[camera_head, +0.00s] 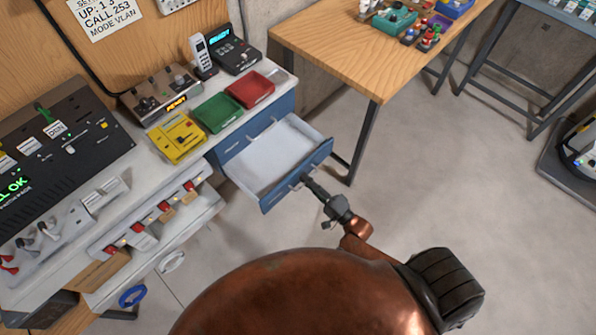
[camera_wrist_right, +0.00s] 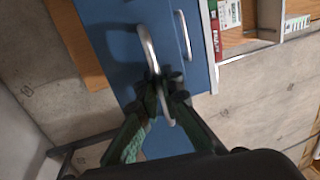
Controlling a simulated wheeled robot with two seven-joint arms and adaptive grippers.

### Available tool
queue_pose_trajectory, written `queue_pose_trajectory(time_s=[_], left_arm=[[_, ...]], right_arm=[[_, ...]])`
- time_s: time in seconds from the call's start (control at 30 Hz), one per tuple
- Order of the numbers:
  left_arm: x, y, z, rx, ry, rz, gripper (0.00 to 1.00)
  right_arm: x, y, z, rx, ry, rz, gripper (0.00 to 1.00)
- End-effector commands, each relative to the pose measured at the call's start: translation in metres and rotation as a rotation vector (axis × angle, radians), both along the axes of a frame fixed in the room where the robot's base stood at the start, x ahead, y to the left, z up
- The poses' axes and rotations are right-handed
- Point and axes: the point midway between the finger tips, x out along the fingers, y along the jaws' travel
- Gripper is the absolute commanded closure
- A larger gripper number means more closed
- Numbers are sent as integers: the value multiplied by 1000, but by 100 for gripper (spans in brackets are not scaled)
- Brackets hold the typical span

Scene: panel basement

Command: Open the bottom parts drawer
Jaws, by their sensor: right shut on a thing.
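The blue parts drawer (camera_head: 318,161) is pulled well out of the blue cabinet below the bench top, and its pale inside looks empty. My right gripper (camera_head: 308,183) is at the drawer's front. In the right wrist view, my right gripper (camera_wrist_right: 164,88) is shut on the curved metal handle (camera_wrist_right: 147,45) of a blue drawer front (camera_wrist_right: 112,38). A second handle (camera_wrist_right: 184,36) shows beside it, with no finger on it. Another blue front (camera_head: 234,142) stays closed above the open drawer. My left gripper is not in view.
Red (camera_head: 250,89), green (camera_head: 217,113) and yellow (camera_head: 177,138) trays or boxes stand on the bench above the drawer. A wooden table (camera_head: 350,50) with a dark leg stands to the right. The floor (camera_head: 440,170) in front is clear.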

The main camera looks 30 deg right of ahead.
Motion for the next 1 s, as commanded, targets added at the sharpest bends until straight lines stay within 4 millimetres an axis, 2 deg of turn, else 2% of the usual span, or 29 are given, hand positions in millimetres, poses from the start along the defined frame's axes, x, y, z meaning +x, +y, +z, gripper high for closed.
queue_pose_trajectory(time_s=[0.13, 0.47, 0.5, 0.6, 0.87, 1.0], left_arm=[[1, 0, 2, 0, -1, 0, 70], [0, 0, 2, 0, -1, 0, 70], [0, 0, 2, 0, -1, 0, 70], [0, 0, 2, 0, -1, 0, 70], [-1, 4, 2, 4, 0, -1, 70], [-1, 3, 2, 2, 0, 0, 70]], right_arm=[[-7, -2, -1, -1, 1, 1, 100], [-8, -2, -1, -1, 2, 1, 100], [-8, -2, -1, -1, 2, 1, 92], [-8, -2, -1, -1, 1, 1, 87], [-8, -3, -1, 0, 1, 0, 87], [-19, -7, -4, -1, 3, 0, 87]])
